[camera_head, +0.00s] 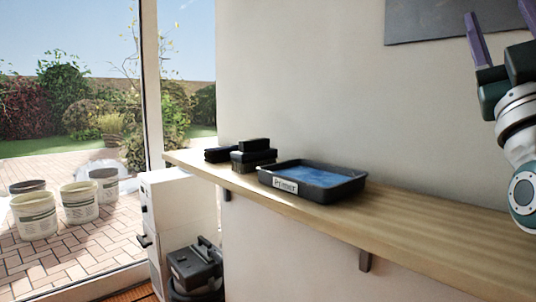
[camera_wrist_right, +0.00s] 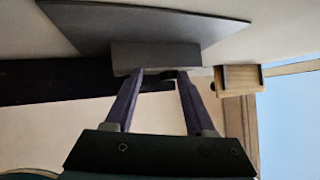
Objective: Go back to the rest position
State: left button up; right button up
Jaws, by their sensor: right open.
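My right gripper (camera_head: 497,10) is at the upper right in the head view, its purple fingers apart and pointing up in front of the wall. In the right wrist view its two fingers (camera_wrist_right: 161,76) are spread, with nothing clearly held between them. Just beyond the fingertips is a grey block (camera_wrist_right: 155,56), with a dark grey plate (camera_wrist_right: 200,25) behind it. I cannot tell whether the fingers touch the block. My left gripper is in neither view.
A wooden shelf (camera_head: 420,228) runs along the wall below my right arm. On it stand a black tray of blue liquid labelled Primer (camera_head: 315,197) and dark blocks (camera_head: 253,158). A dark grey panel (camera_head: 425,20) is on the wall. Buckets (camera_head: 80,202) stand outside at left.

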jog(key=s+a+f+n+g+y+p, duration=0.25)
jog(key=a+f+g+y+p, duration=0.25)
jog(key=f+g+y+p, duration=0.5)
jog(key=s+a+f+g+y+p, duration=0.1)
jog(key=s+a+f+g+p, duration=0.15)
jog(key=s+g+p, duration=0.65)
jog(key=s+a+f+g+p, duration=0.2)
jog(key=s+a+g+p, duration=0.1)
jog(key=s, duration=1.2)
pick_arm(q)
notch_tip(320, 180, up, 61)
jog(key=p, duration=3.6)
pick_arm(e)
notch_tip(320, 180, up, 36)
jog(key=shift+r, duration=0.25)
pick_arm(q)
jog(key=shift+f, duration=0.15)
pick_arm(e)
jog(key=shift+a+m, duration=0.1)
jog(key=shift+m, duration=0.15)
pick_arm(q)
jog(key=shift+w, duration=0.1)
pick_arm(e)
jog(key=shift+s, duration=0.1)
